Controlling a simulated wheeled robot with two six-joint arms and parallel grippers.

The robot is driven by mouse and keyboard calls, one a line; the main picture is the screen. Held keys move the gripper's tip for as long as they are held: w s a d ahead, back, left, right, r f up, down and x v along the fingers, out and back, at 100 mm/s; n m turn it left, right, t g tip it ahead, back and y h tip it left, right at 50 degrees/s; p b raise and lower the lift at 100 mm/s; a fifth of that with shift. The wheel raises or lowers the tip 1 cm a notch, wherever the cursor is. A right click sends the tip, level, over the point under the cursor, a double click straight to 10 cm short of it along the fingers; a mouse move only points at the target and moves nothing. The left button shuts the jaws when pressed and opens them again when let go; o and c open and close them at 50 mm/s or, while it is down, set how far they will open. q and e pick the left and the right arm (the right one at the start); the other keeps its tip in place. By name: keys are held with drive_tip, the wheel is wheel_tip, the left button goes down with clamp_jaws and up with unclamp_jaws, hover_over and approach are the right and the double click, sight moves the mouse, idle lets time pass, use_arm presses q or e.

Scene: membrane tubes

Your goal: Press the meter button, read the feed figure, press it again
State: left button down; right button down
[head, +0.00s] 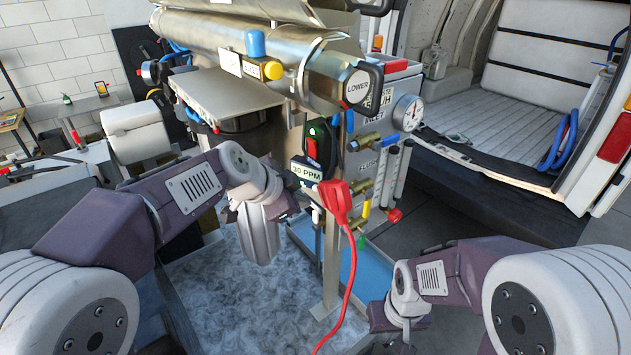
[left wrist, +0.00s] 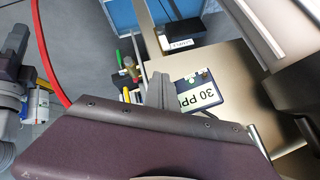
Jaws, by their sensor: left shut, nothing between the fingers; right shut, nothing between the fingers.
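The meter (head: 307,171) hangs on the front of the steel rig in the head view, and its pale display reads 30 PPM. I cannot make out the button clearly. My right gripper (head: 403,335) is shut and empty, low at the right.
A red plug (head: 336,197) with a red cable hangs just right of the meter. Valves, flow tubes and a round gauge (head: 407,112) sit further right. A water-filled tray (head: 235,285) is below.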

use_arm(q)
drive_tip(key=shift+w+d, duration=0.5)
drive_tip(key=shift+w, duration=0.2)
drive_tip(key=shift+w, duration=0.15)
idle(1.5)
drive_tip(key=shift+w+d, duration=0.2)
drive_tip(key=shift+d, duration=0.05)
drive_tip(key=shift+w+d, duration=0.2)
drive_tip(key=shift+w, duration=0.15)
idle(0.8)
drive_tip(key=shift+s+a+b, duration=0.45)
drive_tip(key=shift+s+b, duration=0.1)
drive_tip(key=shift+s, duration=0.15)
